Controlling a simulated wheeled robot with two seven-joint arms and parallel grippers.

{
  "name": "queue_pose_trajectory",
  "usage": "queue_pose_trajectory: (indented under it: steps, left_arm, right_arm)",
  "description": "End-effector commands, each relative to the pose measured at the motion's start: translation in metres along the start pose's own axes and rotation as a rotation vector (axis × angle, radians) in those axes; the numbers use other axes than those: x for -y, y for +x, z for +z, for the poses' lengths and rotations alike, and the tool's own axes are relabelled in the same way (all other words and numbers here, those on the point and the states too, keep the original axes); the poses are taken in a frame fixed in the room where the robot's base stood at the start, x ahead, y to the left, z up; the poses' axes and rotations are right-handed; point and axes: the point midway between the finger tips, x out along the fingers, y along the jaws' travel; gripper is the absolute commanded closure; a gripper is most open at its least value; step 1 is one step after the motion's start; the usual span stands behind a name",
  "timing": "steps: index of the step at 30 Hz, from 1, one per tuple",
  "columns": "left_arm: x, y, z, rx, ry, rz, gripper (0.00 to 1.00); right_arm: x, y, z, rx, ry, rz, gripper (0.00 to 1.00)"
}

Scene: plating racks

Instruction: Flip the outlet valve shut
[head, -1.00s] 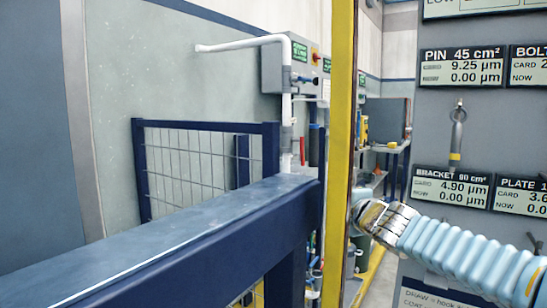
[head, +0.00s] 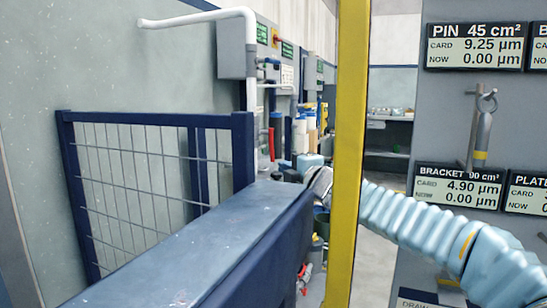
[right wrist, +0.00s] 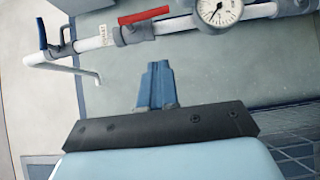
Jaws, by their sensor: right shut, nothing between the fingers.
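A white pipe with valves runs down the wall in the head view. A red lever (head: 271,143) hangs along its lower part, and a blue lever (head: 270,62) sticks out higher up. In the right wrist view the red lever (right wrist: 143,15) lies roughly along the pipe, and the blue lever (right wrist: 42,33) stands across it. The label between them is too small to read. My right gripper (right wrist: 155,82) is shut and empty, apart from the pipe. In the head view its fingertips are hidden, with the wrist behind the yellow post. My left gripper is out of view.
A yellow post (head: 347,150) stands upright before my right arm. A dark blue beam (head: 215,240) and a mesh fence (head: 140,170) fill the lower left. A display board (head: 440,110) with a hanging hook stands at right. A round gauge (right wrist: 220,10) sits on the pipe.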

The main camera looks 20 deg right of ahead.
Motion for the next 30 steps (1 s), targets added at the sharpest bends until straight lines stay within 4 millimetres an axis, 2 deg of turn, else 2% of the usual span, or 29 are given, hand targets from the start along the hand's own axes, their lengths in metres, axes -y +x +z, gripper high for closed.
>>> queue_pose_trajectory:
  steps: [5,16,22,30]
  left_arm:
    - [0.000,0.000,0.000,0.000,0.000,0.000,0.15]
    - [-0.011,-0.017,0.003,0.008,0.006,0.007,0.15]
    - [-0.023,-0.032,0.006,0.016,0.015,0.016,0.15]
    - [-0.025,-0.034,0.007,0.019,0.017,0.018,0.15]
  right_arm:
    - [0.002,0.025,0.000,-0.001,0.000,-0.002,1.00]
    - [-0.003,0.101,0.002,0.001,0.000,-0.003,1.00]
    - [-0.003,0.119,0.022,0.002,0.000,-0.001,1.00]
    - [0.000,0.125,0.028,0.000,0.000,0.000,1.00]
